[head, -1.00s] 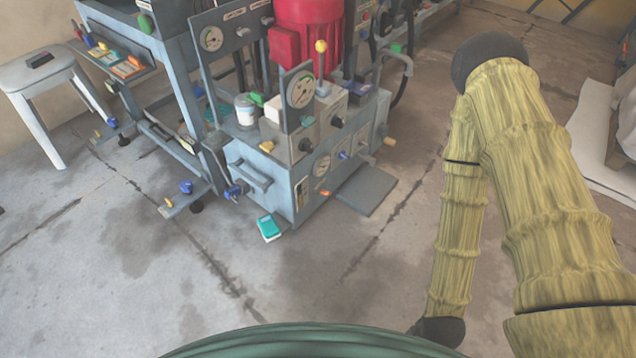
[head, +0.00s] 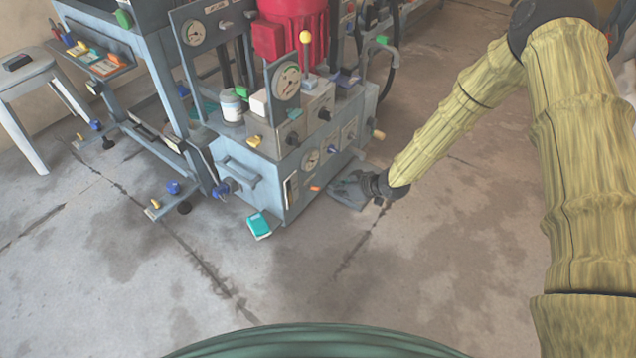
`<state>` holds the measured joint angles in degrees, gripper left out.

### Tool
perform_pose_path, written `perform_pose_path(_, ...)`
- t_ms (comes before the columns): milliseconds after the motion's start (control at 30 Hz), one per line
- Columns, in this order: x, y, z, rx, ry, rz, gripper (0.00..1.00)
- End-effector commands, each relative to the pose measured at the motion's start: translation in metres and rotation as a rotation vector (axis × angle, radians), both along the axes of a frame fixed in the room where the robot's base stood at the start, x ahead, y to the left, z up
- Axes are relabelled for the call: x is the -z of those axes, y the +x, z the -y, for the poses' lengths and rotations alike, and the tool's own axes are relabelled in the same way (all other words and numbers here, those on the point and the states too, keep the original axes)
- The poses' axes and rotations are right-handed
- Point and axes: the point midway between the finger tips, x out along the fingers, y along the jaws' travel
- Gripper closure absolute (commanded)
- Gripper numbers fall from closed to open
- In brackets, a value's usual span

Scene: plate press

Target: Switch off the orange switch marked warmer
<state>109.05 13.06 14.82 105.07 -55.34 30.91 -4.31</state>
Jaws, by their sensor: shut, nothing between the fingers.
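A small orange switch (head: 315,188) sits low on the side panel of the grey-blue hydraulic unit (head: 238,158). Its marking is too small to read, and I cannot tell its on or off position. My gripper (head: 340,188) is at the end of the yellow-sleeved arm, low to the right of the orange switch. It shows dark and small over the grey plate by the unit. It looks shut and empty, a short way from the switch. I cannot tell whether they touch.
Gauges, black knobs and a blue knob (head: 361,150) crowd the same panel above. A tan handle (head: 378,135) juts out at its right end. A teal box (head: 259,226) lies on the floor in front. A white stool (head: 28,78) stands at left. The foreground floor is clear.

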Motion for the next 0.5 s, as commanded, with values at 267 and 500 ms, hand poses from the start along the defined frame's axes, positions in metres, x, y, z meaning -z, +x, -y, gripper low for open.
perform_pose_path(267,-0.018,0.029,-0.003,-0.052,-0.006,0.075,1.0)
perform_pose_path(500,-0.017,0.029,-0.003,-0.051,-0.006,0.073,1.0)
